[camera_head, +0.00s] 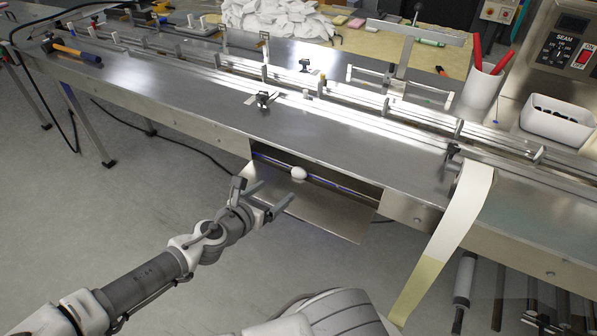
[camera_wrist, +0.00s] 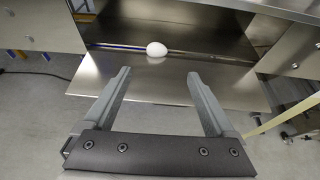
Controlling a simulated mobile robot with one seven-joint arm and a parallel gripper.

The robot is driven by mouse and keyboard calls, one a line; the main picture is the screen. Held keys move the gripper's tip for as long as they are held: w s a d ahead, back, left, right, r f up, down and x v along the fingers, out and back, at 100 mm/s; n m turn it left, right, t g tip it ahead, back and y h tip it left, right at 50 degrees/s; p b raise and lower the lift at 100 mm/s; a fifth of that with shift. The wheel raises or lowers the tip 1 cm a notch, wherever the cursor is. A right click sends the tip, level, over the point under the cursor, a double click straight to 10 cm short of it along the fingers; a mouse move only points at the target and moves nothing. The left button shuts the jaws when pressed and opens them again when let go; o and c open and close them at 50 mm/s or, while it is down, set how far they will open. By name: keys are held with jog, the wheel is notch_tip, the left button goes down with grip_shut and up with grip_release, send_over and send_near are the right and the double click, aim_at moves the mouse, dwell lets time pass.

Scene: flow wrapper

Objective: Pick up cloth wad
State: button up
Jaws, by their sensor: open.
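The cloth wad (camera_head: 298,173) is a small white rounded lump on a metal shelf (camera_head: 325,207) that juts out from an opening in the machine's front. In the wrist view the wad (camera_wrist: 156,49) lies beyond my fingertips, roughly midway between them and near the inner side of the shelf. My gripper (camera_head: 280,196) is open and empty, in front of the shelf and short of the wad. In the wrist view both fingers of my gripper (camera_wrist: 158,76) are spread wide, with bare shelf between them. The wad is in plain sight in both views.
The metal table edge (camera_head: 330,165) overhangs the opening. A pale strip of film (camera_head: 447,235) hangs down to the right of the shelf. A hammer-like tool (camera_head: 78,52), a white cup (camera_head: 482,88) and a white bin (camera_head: 556,122) are on top.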

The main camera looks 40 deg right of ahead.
jog(key=b, duration=0.3)
send_near(298, 171)
jog(key=x, duration=0.5)
jog(key=shift+s+d+f, duration=0.2)
jog(key=shift+f, duration=0.15)
jog(key=shift+w+b+x, duration=0.15)
jog(key=shift+b+x, duration=0.4)
jog(key=shift+x, duration=0.6)
jog(key=shift+w+b+x, duration=0.15)
jog(key=shift+b+x, duration=0.4)
jog(key=shift+x, duration=0.55)
jog(key=shift+w+d, duration=0.2)
jog(key=shift+d, duration=0.15)
jog(key=c, duration=1.4)
jog(key=shift+a+r, duration=0.1)
